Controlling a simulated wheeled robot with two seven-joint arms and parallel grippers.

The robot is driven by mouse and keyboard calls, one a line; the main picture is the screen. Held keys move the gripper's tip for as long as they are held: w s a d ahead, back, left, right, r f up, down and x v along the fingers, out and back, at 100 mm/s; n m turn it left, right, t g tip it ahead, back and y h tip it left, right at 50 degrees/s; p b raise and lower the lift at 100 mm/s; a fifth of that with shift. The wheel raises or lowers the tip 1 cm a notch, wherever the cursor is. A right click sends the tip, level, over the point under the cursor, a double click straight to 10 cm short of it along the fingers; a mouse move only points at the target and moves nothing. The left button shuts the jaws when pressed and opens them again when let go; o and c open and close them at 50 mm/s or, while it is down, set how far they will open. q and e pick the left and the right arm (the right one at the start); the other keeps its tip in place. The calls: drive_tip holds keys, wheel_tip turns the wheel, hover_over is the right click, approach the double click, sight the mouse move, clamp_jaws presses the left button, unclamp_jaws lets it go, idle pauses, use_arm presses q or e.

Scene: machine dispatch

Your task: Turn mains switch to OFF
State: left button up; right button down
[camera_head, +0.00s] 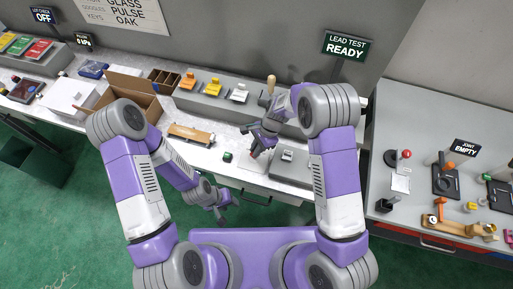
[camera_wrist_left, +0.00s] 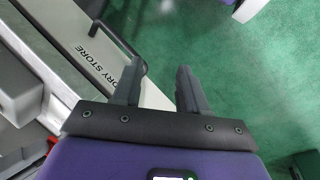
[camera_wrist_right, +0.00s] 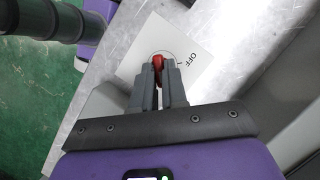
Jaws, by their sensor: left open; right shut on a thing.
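The mains switch is a red knob (camera_wrist_right: 158,62) on a square white plate (camera_wrist_right: 187,50) marked OFF with a short line beside the knob. My right gripper (camera_wrist_right: 159,78) is shut on the red knob, which shows between its fingertips. In the head view my right gripper (camera_head: 256,150) reaches down to the white plate (camera_head: 250,165) on the bench; the knob is mostly hidden there. My left gripper (camera_head: 221,213) is low in front of the bench, open. In the left wrist view its fingers (camera_wrist_left: 158,88) are apart with nothing between them.
A grey box (camera_head: 290,156) stands right of the plate, and a small green block (camera_head: 227,156) lies left. A wooden-topped item (camera_head: 192,134) lies farther left. A raised shelf with coloured switches (camera_head: 212,88) runs behind. A drawer front (camera_wrist_left: 98,62) is beside my left gripper.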

drive_tip(key=shift+n, duration=0.3)
drive_tip(key=n, duration=0.2)
drive_tip(key=n+g+h+b, duration=0.1)
drive_tip(key=n, duration=0.1)
drive_tip(key=shift+w+a, duration=0.15)
drive_tip(key=shift+w, duration=0.05)
drive_tip(key=n+h+b, duration=0.1)
drive_tip(key=n, duration=0.1)
drive_tip(key=n+g, duration=0.1)
drive_tip(key=n, duration=0.2)
drive_tip(key=shift+a+h+b, duration=0.2)
drive_tip(key=shift+h+b, duration=0.15)
drive_tip(key=shift+h, duration=0.05)
drive_tip(key=n+h+b, duration=0.1)
drive_tip(key=n, duration=0.3)
drive_tip(key=shift+a+h, duration=0.15)
drive_tip(key=shift+h, duration=0.25)
drive_tip(key=shift+a+n+h+b, duration=0.1)
drive_tip(key=shift+n+h+b, duration=0.45)
drive_tip(key=shift+n, duration=1.55)
drive_tip(key=c, duration=1.2)
unclamp_jaws()
drive_tip(key=shift+o, duration=0.2)
drive_tip(key=shift+h, duration=0.25)
